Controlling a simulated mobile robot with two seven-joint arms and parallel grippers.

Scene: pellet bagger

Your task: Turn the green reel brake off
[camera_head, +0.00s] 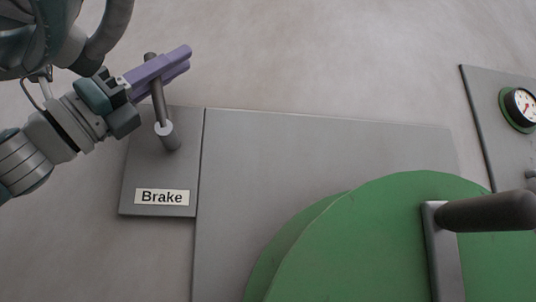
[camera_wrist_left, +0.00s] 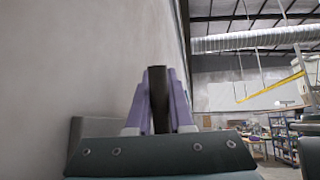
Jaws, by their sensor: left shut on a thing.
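The brake lever (camera_head: 158,98) is a dark bar that rises from a grey pivot post (camera_head: 168,137) on a grey wall plate labelled "Brake" (camera_head: 162,197). It stands nearly upright, tipped slightly to the left at its top. My left gripper (camera_head: 171,68) has its purple fingers on either side of the lever's upper part and is shut on it. In the left wrist view the dark lever (camera_wrist_left: 158,98) shows between the two purple fingers. The green reel (camera_head: 370,235) is at the lower right, cut off by the frame. My right gripper is not in view.
A crank with a dark handle (camera_head: 488,211) sticks out from the reel's face. A gauge (camera_head: 520,106) sits on a panel at the right edge. The wall above the plates is bare. In the left wrist view, cluttered shelves (camera_wrist_left: 283,135) stand far off at the right.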

